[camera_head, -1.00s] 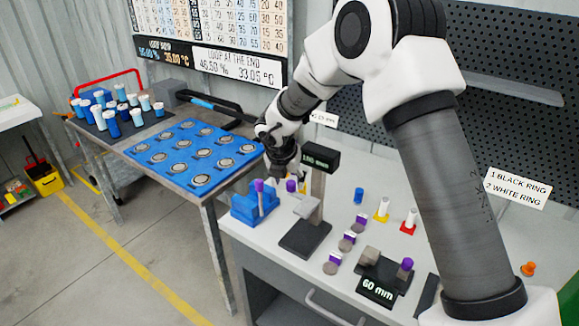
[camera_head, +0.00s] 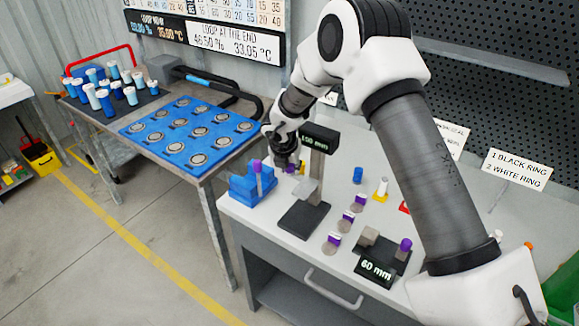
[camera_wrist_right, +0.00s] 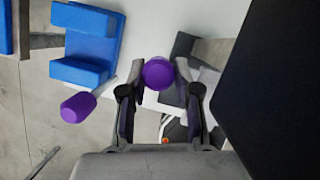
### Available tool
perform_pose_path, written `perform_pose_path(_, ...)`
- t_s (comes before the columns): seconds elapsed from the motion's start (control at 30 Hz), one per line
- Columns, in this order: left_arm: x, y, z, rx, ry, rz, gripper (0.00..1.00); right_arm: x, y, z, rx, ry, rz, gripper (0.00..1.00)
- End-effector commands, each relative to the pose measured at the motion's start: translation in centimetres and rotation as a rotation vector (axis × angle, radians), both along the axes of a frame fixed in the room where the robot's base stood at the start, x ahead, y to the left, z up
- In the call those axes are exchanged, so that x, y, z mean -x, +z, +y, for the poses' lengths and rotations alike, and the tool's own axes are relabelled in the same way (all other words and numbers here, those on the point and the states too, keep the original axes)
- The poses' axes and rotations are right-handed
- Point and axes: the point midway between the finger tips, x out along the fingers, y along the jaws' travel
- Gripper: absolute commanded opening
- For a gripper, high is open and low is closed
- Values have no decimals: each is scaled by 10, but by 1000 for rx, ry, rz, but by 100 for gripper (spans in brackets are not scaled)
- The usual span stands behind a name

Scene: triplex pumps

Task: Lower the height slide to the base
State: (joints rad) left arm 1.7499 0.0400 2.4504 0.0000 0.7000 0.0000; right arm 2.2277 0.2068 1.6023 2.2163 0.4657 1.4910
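The height stand has a black base (camera_head: 303,220), a grey upright post (camera_head: 317,172) and a black display (camera_head: 319,138) at the top that seems to read 150 mm. The pale grey slide (camera_head: 306,188) sits partway up the post, clearly above the base. My right gripper (camera_head: 288,166) is just left of the post, behind the slide. In the right wrist view its two fingers flank a purple-capped piece (camera_wrist_right: 158,73) closely and appear shut on it. The display's dark panel (camera_wrist_right: 275,90) fills the right of that view. My left gripper is not in view.
A blue block (camera_head: 250,188) with a purple-topped piece (camera_head: 257,166) stands left of the stand. Several purple-and-white pieces (camera_head: 348,219) and a 60 mm gauge (camera_head: 378,268) lie to its right. A blue tray (camera_head: 175,140) is on the far-left table.

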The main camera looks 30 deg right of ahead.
Motion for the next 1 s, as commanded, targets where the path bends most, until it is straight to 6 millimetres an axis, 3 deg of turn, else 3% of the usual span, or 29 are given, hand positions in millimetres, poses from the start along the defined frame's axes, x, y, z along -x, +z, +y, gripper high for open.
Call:
perform_pose_path(0.27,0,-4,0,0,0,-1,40,1,-5,-1,1,-1,3,0)
perform_pose_path(0.63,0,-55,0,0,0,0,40,0,-72,-1,2,0,2,0)
perform_pose_path(0.93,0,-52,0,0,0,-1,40,-1,-69,-1,3,0,-3,0)
perform_pose_path(0.97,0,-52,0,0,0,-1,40,-1,-69,-1,3,0,-3,33)
perform_pose_path(1.0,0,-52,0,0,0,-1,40,-1,-69,-1,3,0,-3,47)
